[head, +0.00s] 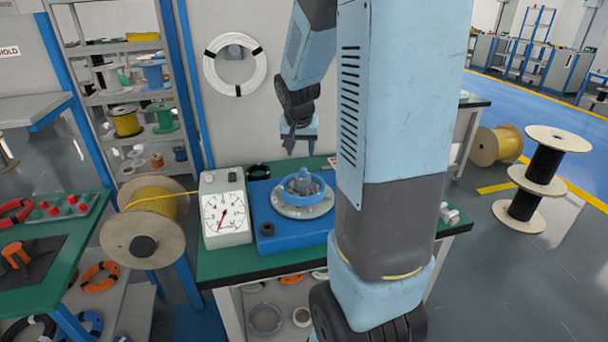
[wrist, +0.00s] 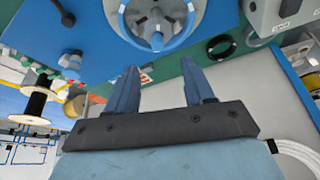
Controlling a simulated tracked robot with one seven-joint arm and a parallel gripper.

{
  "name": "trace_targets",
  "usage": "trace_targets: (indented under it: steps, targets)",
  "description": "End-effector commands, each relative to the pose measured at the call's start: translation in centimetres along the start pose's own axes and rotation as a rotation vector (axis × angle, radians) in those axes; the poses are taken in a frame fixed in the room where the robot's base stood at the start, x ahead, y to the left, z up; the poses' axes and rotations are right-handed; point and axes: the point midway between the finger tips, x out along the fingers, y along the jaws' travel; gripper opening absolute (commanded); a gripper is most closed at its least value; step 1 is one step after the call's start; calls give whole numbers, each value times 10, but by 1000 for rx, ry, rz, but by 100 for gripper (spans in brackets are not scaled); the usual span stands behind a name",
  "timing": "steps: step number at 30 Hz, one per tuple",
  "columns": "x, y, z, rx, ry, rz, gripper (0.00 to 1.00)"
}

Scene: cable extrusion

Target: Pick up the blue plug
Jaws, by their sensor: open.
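A blue ring-shaped part with an upright blue piece in its middle, which looks like the blue plug (head: 303,182), sits on a pale round flange on a blue machine (head: 270,238). In the wrist view the blue ring (wrist: 185,36) is cut off by the top edge, with a blue knob-like piece inside it. My gripper (head: 300,150) hangs above and slightly behind the plug, apart from it. In the wrist view its two blue fingers (wrist: 160,82) are spread with nothing between them.
A white dial gauge box (head: 225,212) stands left of the machine on the green bench. A black cable ring (head: 258,172) lies behind it and also shows in the wrist view (wrist: 221,47). A yellow cable spool (head: 150,222) is further left. My arm hides the bench's right part.

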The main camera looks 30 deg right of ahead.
Motion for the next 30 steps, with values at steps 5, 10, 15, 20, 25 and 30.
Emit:
trace_targets:
  steps: [5, 10, 15, 20, 25, 30]
  targets:
    - [27, 0, 1, 1, -3, 1, 52]
    - [41, 0, 0, 0, -2, 0, 52]
    - [47, 0, 0, 0, -1, 0, 52]
    - [63, 3, -1, 0, -3, 1, 52]
    - [84, 5, -3, -2, -2, 0, 52]
    - [95, 4, -3, -1, -1, -1, 52]
